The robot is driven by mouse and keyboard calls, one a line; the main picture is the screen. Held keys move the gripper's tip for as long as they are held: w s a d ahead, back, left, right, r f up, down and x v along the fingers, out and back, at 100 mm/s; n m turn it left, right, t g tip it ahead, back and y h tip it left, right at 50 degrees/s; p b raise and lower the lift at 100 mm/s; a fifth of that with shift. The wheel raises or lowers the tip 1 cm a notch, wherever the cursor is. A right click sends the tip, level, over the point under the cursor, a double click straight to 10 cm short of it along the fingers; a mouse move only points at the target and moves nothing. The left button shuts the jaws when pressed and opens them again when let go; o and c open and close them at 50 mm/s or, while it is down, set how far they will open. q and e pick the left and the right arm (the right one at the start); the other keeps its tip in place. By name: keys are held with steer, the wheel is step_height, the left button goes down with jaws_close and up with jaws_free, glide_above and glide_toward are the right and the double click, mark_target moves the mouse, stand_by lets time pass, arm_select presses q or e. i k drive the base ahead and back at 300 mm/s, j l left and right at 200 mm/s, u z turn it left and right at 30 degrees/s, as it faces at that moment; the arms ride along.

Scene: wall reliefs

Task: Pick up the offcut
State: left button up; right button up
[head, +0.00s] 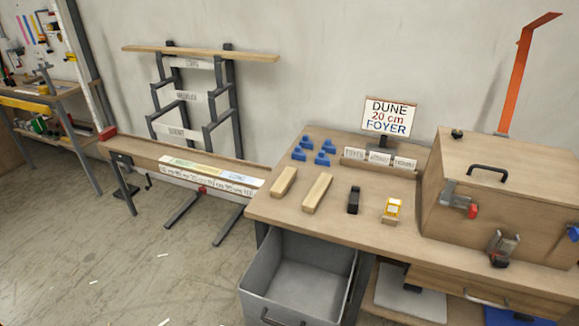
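I cannot tell for sure which thing is the offcut. Two short pale wood pieces lie apart on the workbench (275,209): a shorter left piece (284,181) and a slightly longer right piece (317,193). A long pale board (200,53) rests across the top of the wall rack. Small pale scraps lie on the floor, one near the bench (163,255) and others further left. Neither of my grippers is in view.
A grey bin (300,283) is below in front. A narrow bench (140,152) stands left; open floor lies before it.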

mark_target(277, 191)
steer(key=i+j+z, duration=0.5)
steer(key=j, duration=0.3)
steer(key=i+j+z, duration=0.15)
steer(key=i+j, duration=0.15)
steer(key=i+j+z, duration=0.2)
steer(key=j, duration=0.15)
steer(key=i+j+z, duration=0.15)
steer(key=j, duration=0.2)
steer(key=j+z, duration=0.15)
steer(key=j, duration=0.2)
steer(key=i+j+z, duration=0.2)
steer(key=j, duration=0.2)
steer(key=k, duration=0.05)
